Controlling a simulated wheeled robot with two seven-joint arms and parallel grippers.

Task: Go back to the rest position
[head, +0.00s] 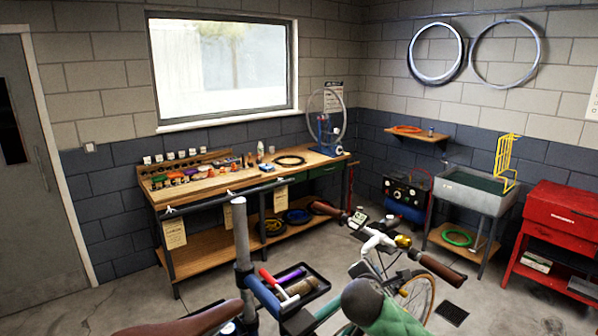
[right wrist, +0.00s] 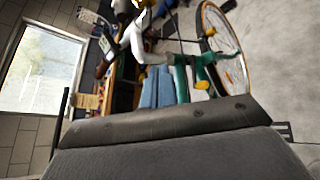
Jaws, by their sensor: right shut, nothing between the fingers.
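My right gripper (right wrist: 165,135) fills the lower part of the right wrist view. Its dark fingers are shut with nothing between them. Beyond them the wrist view shows the bicycle's green frame (right wrist: 180,78) and a wheel (right wrist: 225,45). In the head view, a dark rounded part joined to a green one stands at the bottom, right of centre. I cannot make out the right fingertips there. My left gripper is not in view. The bicycle's handlebar (head: 437,267) shows in the head view.
A grey stand post (head: 241,235) rises beside the brown saddle (head: 185,320) and a black tool tray (head: 318,291). Behind are the wooden workbench (head: 220,185), a grey sink (head: 470,195) and a red tool cabinet (head: 555,215). Bare floor (head: 100,315) lies at the left.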

